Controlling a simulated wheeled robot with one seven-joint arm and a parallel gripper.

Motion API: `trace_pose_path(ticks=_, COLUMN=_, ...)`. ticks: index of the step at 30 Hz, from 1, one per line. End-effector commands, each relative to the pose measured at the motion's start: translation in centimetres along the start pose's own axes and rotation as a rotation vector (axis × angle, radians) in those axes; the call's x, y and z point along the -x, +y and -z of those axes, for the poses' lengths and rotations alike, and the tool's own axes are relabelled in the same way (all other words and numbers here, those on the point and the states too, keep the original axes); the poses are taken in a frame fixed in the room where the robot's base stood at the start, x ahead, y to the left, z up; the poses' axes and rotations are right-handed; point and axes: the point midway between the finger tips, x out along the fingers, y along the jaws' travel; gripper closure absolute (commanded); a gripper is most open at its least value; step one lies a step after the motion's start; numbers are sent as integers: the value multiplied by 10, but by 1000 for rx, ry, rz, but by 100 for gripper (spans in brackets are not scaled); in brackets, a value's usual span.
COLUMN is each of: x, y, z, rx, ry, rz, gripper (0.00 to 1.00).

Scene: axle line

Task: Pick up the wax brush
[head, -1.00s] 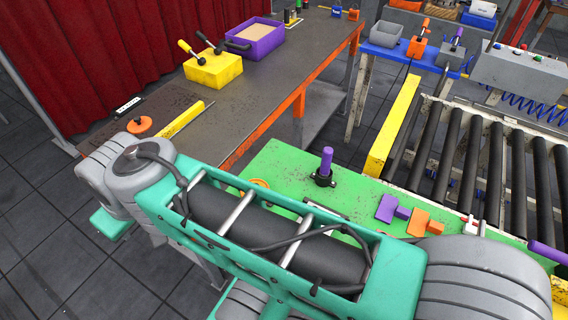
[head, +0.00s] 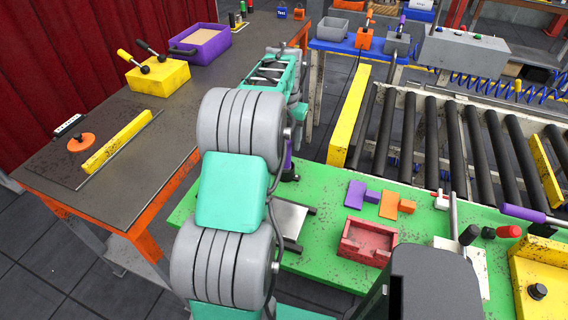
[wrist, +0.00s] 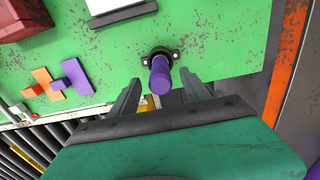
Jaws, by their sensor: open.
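My gripper (wrist: 158,88) is open in the wrist view, with one finger on each side of an upright purple handle (wrist: 161,77). The handle stands in a black flanged base on the green table (wrist: 210,25). It lies between or just beyond the fingertips, and no contact shows. In the head view my arm hides the gripper and most of this handle; a purple sliver (head: 288,158) shows beside the arm. I cannot tell for sure which thing is the wax brush. Another purple-handled tool (head: 402,24) stands in a grey block at the back.
Purple (head: 355,194) and orange (head: 390,206) blocks and a red tray (head: 368,240) sit on the green table. A roller conveyor (head: 450,140) lies behind it. A dark bench (head: 150,185) at left holds a yellow box (head: 158,77) and a purple bin (head: 200,50).

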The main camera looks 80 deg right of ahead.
Motion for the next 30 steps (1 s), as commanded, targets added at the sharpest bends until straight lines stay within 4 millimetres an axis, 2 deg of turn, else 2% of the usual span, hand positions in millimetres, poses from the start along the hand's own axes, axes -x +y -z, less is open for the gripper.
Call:
trace_pose_path(ticks=14, x=-69, y=0, z=0, rx=-3, ry=-1, rz=0, gripper=44)
trace_pose_path(ticks=20, x=-73, y=0, z=1, rx=-3, ry=2, rz=0, gripper=44)
trace_pose_path(ticks=30, x=-72, y=0, z=0, rx=-3, ry=2, rz=0, gripper=71)
